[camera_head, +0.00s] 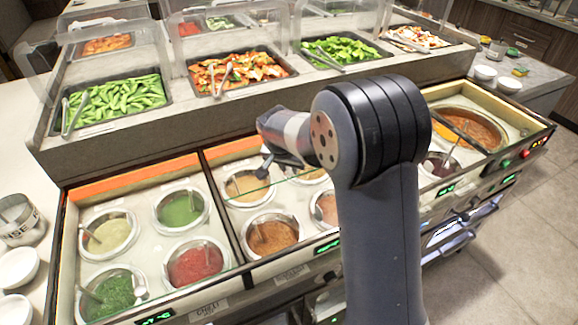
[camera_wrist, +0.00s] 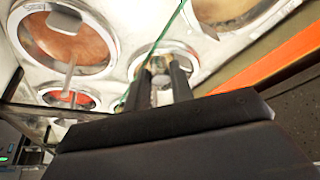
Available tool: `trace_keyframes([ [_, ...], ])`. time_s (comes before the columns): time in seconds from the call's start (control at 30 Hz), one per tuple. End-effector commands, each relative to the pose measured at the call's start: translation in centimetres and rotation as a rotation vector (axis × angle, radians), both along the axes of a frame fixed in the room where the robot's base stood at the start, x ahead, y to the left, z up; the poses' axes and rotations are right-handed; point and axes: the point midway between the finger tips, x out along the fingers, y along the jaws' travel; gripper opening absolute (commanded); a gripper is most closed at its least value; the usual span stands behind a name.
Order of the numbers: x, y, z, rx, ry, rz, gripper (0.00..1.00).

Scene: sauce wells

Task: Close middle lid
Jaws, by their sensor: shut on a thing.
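The middle lid is a clear glass pane over the middle section of the sauce counter; its thin green edge (camera_head: 243,197) runs slanting across the wells. In the wrist view the lid's edge (camera_wrist: 172,27) passes from the top down to my fingers. My gripper (camera_head: 264,168) is over the middle section, its dark fingers at the lid's edge. In the wrist view my gripper (camera_wrist: 160,82) is shut on the middle lid. The arm hides the right part of the middle section, and the pane's full outline is hard to see.
The left section holds green sauce (camera_head: 181,208) and red sauce (camera_head: 194,265). A large soup pot (camera_head: 468,130) is in the right section. Trays of snap peas (camera_head: 118,99) and other food stand behind on a raised shelf with clear guards. White bowls (camera_head: 15,268) are at left.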

Motion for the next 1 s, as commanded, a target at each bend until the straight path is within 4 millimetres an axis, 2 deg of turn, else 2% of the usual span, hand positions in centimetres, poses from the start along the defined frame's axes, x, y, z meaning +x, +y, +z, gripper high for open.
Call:
trace_keyframes([
  [0.27,-0.8,-0.3,-0.1,0.000,0.000,0.000,0.00],
  [1.0,-12.1,-5.1,0.1,0.000,-0.004,-0.001,0.00],
])
